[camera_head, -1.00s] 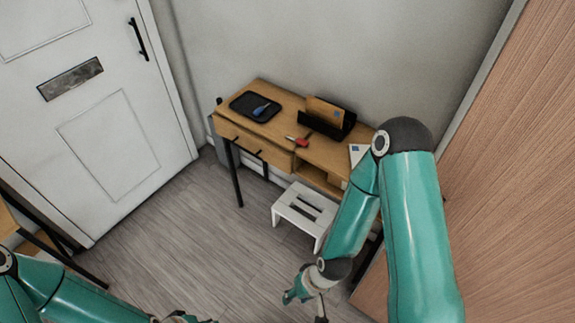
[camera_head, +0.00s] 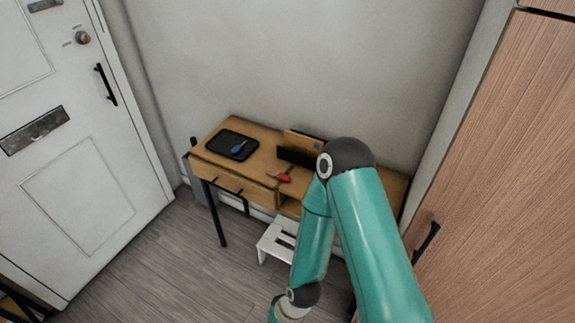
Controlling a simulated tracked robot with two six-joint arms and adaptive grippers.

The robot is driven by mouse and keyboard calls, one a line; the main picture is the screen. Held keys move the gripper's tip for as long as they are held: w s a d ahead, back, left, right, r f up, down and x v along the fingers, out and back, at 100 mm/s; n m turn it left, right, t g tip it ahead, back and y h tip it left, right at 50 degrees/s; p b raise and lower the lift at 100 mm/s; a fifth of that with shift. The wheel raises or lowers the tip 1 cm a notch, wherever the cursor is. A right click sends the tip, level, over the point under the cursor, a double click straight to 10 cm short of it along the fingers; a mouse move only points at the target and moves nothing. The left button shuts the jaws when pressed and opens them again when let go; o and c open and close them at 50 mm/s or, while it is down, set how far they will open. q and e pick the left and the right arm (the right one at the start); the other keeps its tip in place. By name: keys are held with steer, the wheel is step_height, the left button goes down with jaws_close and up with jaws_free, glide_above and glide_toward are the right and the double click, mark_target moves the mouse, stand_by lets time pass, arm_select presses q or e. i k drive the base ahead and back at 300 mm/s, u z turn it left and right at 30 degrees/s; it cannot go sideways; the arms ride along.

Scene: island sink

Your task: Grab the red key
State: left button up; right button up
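The red key (camera_head: 280,177) lies on the wooden desk (camera_head: 262,162), close to its front edge and right of the black tray. It looks small, with a red body and a dark thin end pointing left. My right arm comes in from the lower right and hides the right part of the desk. Its gripper is below the bottom edge of the picture. My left arm and gripper are out of view.
A black tray (camera_head: 222,139) with a blue key-like item (camera_head: 239,146) stands at the desk's left. A black holder (camera_head: 292,157) with a brown envelope (camera_head: 300,139) is behind the key. A white stool (camera_head: 270,243) stands on the floor before the desk. A wooden cabinet (camera_head: 490,150) is at right.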

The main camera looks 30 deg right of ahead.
mark_target(282, 177)
steer(key=z, duration=0.3)
steer(key=i, duration=1.25)
steer(key=z, duration=0.1)
